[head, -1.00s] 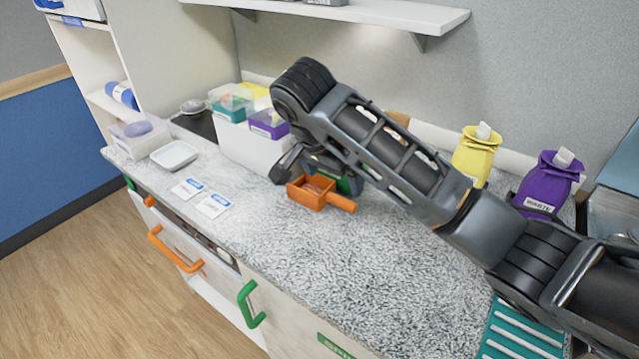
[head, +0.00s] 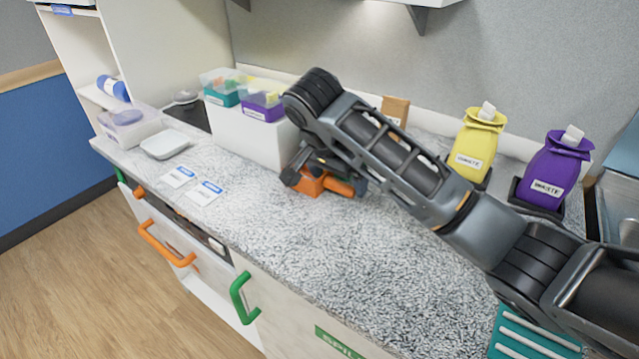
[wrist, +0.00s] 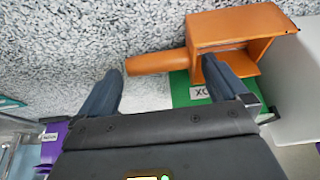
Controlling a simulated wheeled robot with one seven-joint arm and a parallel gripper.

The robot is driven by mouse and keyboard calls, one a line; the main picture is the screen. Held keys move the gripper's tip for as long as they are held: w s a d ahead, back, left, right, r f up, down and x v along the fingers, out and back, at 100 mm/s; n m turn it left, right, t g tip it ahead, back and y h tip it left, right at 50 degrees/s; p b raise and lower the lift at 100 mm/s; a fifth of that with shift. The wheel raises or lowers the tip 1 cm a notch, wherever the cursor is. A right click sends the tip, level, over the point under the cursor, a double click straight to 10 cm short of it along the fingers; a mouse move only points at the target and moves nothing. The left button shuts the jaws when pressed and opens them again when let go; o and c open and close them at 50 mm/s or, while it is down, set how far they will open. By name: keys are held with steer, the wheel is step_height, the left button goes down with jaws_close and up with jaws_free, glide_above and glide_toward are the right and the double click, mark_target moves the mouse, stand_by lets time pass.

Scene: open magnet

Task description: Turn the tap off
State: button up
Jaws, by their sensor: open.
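No tap can be made out in either view. A metal sink edge (head: 615,205) shows at the right border of the head view, mostly cut off. My gripper (wrist: 160,68) is open, its two dark fingers apart. In the wrist view an orange scoop-like box with a handle (wrist: 157,62) lies at the fingertips. One finger overlaps the box part, and the handle runs across the gap between the fingers. I cannot tell whether they touch. In the head view my gripper (head: 303,172) partly covers the orange scoop (head: 340,187).
A green labelled item (wrist: 184,92) sits beside the scoop. A white box (head: 245,140) bears lidded tubs. Yellow (head: 475,145) and purple (head: 552,172) waste bags stand at the back right. A white dish (head: 166,145) and cards lie left. The counter's front (head: 330,265) is clear.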

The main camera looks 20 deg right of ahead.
steer(key=c, duration=1)
steer(key=shift+c, duration=0.2)
